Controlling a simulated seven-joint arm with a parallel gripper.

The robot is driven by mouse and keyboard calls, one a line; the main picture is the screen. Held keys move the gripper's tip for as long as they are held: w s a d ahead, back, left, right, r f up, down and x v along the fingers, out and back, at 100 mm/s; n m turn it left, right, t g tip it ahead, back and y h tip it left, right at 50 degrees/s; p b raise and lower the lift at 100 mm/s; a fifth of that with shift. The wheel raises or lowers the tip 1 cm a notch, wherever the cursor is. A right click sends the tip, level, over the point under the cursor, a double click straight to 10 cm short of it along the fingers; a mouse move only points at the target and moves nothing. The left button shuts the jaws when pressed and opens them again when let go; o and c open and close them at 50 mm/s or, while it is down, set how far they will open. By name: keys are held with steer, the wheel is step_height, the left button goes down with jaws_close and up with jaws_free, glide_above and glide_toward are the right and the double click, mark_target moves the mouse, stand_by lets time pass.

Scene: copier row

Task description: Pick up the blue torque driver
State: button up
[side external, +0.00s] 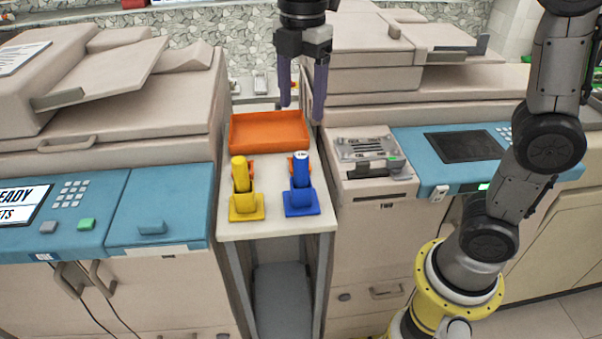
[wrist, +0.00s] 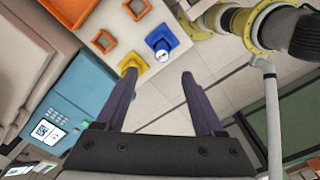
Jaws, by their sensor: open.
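The blue torque driver (side external: 301,169) stands upright in a blue square-based stand (side external: 302,207) on the narrow table between the copiers. In the wrist view the blue driver (wrist: 161,50) shows from above, with a pale top. My gripper (side external: 301,112) is open and empty, its purple fingers pointing down above the table, higher than the drivers. In the wrist view the open fingers (wrist: 158,75) are apart, with the blue driver beyond their tips and nothing between them.
A yellow driver (side external: 240,173) stands in a yellow stand (side external: 246,212) just left of the blue one. An orange tray (side external: 268,145) lies behind them. Two small orange square frames (wrist: 103,40) (wrist: 137,8) sit on the table. Copiers flank both sides; the table's front strip is bare.

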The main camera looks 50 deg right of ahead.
mark_target(301, 154)
steer(key=f, duration=1.4)
steer(key=shift+s+a+f, duration=0.15)
steer(key=shift+a+f, duration=0.05)
steer(key=shift+f, duration=0.05)
steer(key=shift+c, duration=0.2)
jaws_close()
